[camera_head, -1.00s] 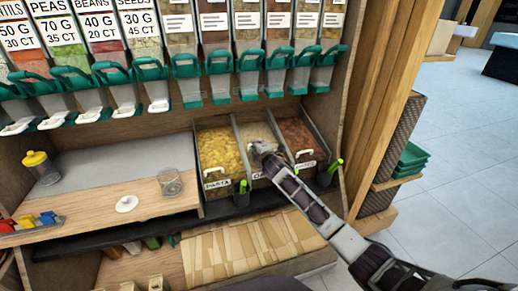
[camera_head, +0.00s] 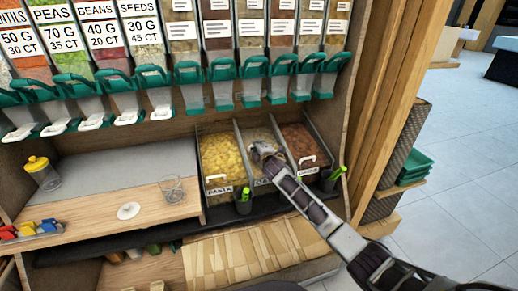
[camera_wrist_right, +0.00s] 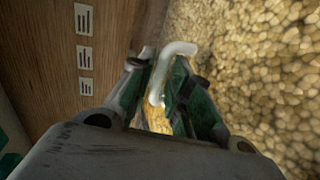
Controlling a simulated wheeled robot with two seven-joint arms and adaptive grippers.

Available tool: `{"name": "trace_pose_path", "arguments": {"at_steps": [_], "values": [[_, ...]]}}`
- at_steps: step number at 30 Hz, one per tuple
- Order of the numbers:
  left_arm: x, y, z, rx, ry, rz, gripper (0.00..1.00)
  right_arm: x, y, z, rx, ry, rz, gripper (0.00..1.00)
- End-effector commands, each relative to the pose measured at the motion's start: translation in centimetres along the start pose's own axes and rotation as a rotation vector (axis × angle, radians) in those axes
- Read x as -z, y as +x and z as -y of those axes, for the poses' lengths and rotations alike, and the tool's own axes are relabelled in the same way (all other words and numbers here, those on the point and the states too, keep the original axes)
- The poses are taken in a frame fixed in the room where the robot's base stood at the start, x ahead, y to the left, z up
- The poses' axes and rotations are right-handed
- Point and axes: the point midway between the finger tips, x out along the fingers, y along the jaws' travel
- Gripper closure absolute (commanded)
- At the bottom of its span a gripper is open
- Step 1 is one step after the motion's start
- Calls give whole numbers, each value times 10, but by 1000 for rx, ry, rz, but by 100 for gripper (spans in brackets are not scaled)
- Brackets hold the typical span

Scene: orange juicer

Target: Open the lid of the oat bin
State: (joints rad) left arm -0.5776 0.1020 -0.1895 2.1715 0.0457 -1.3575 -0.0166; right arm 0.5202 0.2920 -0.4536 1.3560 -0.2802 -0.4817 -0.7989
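The oat bin (camera_head: 253,133) is the middle of three bins on the shelf, with pale grain inside; my right arm hides most of its front and label. My right gripper (camera_head: 262,152) is over this bin. In the right wrist view, my right gripper (camera_wrist_right: 163,75) has its fingers close together on both sides of a white curved handle (camera_wrist_right: 178,50), and they look shut on it. Pale flakes (camera_wrist_right: 260,70) fill the right of that view. The lid looks closed, though its edge is hard to make out. My left gripper is not in view.
The pasta bin (camera_head: 220,155) is on the left and a reddish-brown bin (camera_head: 302,142) on the right. Green-handled dispensers (camera_head: 220,75) hang above. Dark cups with green-handled items (camera_head: 243,200) hang in front. A glass (camera_head: 172,190) stands on the counter at left.

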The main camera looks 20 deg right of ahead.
Motion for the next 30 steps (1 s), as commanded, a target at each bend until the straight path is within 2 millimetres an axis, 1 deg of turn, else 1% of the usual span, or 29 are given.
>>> {"name": "trace_pose_path", "arguments": {"at_steps": [5,11,30], "values": [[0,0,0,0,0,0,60,0,-3,0,-1,0,0,81],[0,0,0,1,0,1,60,-1,-12,0,0,-1,0,81],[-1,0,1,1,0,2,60,0,-63,0,0,0,0,81]]}}
